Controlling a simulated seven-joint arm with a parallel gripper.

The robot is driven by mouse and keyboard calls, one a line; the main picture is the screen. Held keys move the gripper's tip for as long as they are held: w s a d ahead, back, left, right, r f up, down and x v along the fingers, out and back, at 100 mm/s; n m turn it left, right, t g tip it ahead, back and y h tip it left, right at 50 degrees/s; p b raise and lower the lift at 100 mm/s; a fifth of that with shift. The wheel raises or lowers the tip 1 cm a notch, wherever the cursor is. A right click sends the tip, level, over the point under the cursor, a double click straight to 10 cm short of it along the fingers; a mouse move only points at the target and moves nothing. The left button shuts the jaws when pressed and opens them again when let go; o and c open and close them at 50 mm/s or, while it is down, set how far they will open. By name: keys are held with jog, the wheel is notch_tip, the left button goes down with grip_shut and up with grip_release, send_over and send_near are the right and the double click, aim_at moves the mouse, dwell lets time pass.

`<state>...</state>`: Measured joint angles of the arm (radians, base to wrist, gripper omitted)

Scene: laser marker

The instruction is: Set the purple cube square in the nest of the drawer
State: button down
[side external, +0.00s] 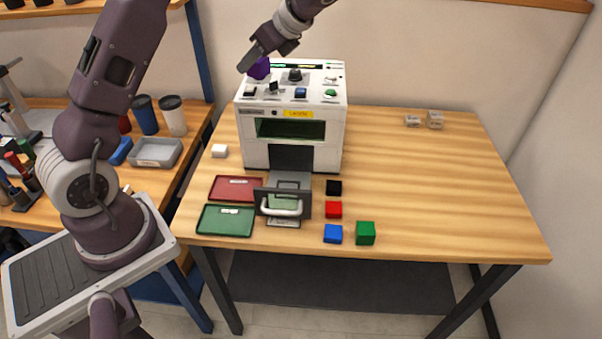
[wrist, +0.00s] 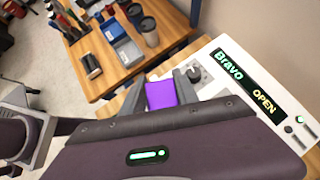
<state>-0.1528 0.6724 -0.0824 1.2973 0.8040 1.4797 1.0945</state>
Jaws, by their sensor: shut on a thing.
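The purple cube (side external: 260,69) is held in my gripper (side external: 254,68), above the left part of the laser marker's top in the side external view. In the wrist view the purple cube (wrist: 161,94) shows between the two fingers of my gripper (wrist: 163,90), which are shut on it. The cube looks tilted in the side view. The drawer (side external: 284,203) is pulled out at the front of the white laser marker (side external: 292,115), with its handle towards the table's front edge. The nest in the drawer is partly hidden by the drawer front.
Black (side external: 333,187), red (side external: 333,209), blue (side external: 333,234) and green (side external: 365,233) cubes stand right of the drawer. A red tray (side external: 236,188) and green tray (side external: 226,221) lie left. The marker's display (wrist: 246,84) reads "Bravo OPEN". The table's right side is mostly clear.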

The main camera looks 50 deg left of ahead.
jog(key=d+m, duration=0.1)
jog(key=d, duration=0.1)
jog(key=d+m+t, duration=0.1)
jog(key=d, duration=0.2)
jog(key=w+d+m+t, duration=0.1)
jog(key=d, duration=0.1)
jog(key=shift+d+f+y, duration=0.25)
jog(key=shift+d+y, duration=0.05)
jog(key=shift+d, duration=0.05)
jog(key=s+d+f+m+t+h, duration=0.1)
jog(key=d+f+m+t+h, duration=0.3)
jog(key=d+m, duration=0.45)
jog(key=s+d+f+m+t+h, duration=0.25)
jog(key=d+m+t+h, duration=0.3)
jog(key=d+m, duration=0.35)
jog(key=w+a+m, duration=0.1)
jog(key=a, duration=0.7)
jog(key=a+f+n+y, duration=0.1)
jog(key=f+n+y, duration=0.1)
jog(key=f, duration=0.3)
jog(key=a+f+n+g+y, duration=0.1)
jog(key=f+n+y, duration=0.1)
jog(key=f+n, duration=0.1)
jog(key=s+f+n+g+y, duration=0.1)
jog(key=f+n+y, duration=0.1)
jog(key=f, duration=0.4)
jog(key=shift+a+f+n+y, duration=0.3)
jog(key=shift+a+n+y, duration=0.1)
jog(key=shift+n, duration=0.35)
jog(key=shift+w, duration=0.1)
